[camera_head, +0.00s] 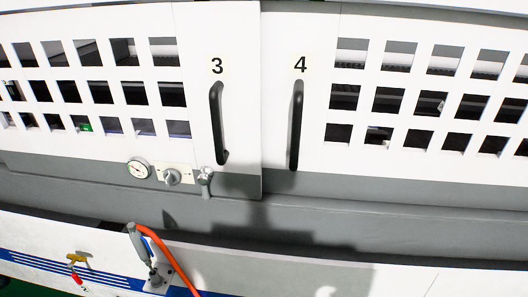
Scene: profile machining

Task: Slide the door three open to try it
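Door three (192,60) is a white panel with rows of square windows, marked "3" near its right edge. Its black upright bar handle (219,123) stands below the number. Door four (315,40), marked "4", is beside it on the right, with its own black bar handle (296,125). Door three's right edge meets door four, and I see no open gap between them. Neither of my grippers is in the head view. A dark shadow falls on the grey strip below the doors.
A round gauge (138,169) and a knob (171,177) sit low by door three. Below, a white ledge carries a grey nozzle (139,243) with an orange hose (172,258) and a small yellow-handled valve (77,259). The space before both handles looks clear.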

